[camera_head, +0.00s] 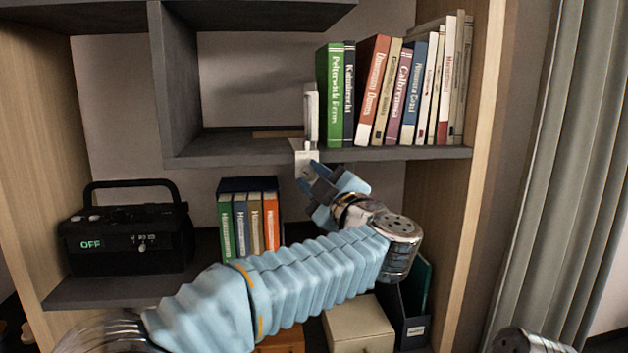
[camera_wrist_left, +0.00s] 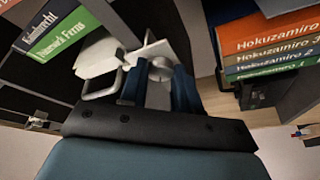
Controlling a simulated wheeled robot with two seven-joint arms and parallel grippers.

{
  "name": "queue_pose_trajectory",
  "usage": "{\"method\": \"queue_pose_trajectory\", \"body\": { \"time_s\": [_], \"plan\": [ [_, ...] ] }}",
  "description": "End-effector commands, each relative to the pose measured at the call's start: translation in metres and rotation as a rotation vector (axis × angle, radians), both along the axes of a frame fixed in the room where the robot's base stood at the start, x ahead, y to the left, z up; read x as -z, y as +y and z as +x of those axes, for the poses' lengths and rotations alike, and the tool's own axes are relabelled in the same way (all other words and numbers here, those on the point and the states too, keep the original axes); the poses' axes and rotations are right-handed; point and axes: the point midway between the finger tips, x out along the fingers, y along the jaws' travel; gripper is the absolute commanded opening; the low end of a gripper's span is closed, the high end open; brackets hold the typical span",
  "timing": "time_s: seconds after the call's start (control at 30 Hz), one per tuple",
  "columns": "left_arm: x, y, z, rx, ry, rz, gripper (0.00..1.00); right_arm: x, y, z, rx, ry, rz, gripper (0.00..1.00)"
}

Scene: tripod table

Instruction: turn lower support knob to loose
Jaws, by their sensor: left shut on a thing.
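A white metal book support (camera_head: 311,115) is clamped on the edge of the upper shelf, left of the book row. Its lower part (camera_head: 305,153) hangs below the shelf edge. In the left wrist view its white bracket (camera_wrist_left: 108,55) and bent metal rod show. My left gripper (camera_head: 311,180) is just below the clamp, reaching up from the lower right. In the left wrist view its blue fingers (camera_wrist_left: 159,88) are closed around a small pale metal knob (camera_wrist_left: 159,70) under the bracket. The fingers cover part of the knob, so its turn position is unclear. My right gripper is out of view.
Several upright books (camera_head: 375,92) stand on the upper shelf (camera_head: 400,153) right of the support. A black radio (camera_head: 125,238) reading OFF and several books (camera_head: 250,222) stand below. A box (camera_head: 358,325) and a dark file holder (camera_head: 412,325) are lower right. A wooden side panel (camera_head: 468,200) bounds the right.

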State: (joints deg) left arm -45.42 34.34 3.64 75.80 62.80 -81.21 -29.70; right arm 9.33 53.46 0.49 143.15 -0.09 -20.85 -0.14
Motion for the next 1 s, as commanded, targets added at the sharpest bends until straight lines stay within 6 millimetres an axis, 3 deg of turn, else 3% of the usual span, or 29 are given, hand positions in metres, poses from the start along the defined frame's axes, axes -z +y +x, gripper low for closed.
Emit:
{"method": "queue_pose_trajectory", "body": {
  "time_s": [0.6,1.0],
  "plan": [
    [-0.004,0.000,0.001,-0.003,-0.083,-0.562,0.01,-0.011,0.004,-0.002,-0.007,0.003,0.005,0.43],
    [-0.004,-0.001,0.000,-0.001,-0.118,-0.792,0.01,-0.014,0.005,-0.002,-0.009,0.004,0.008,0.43]
  ]
}}
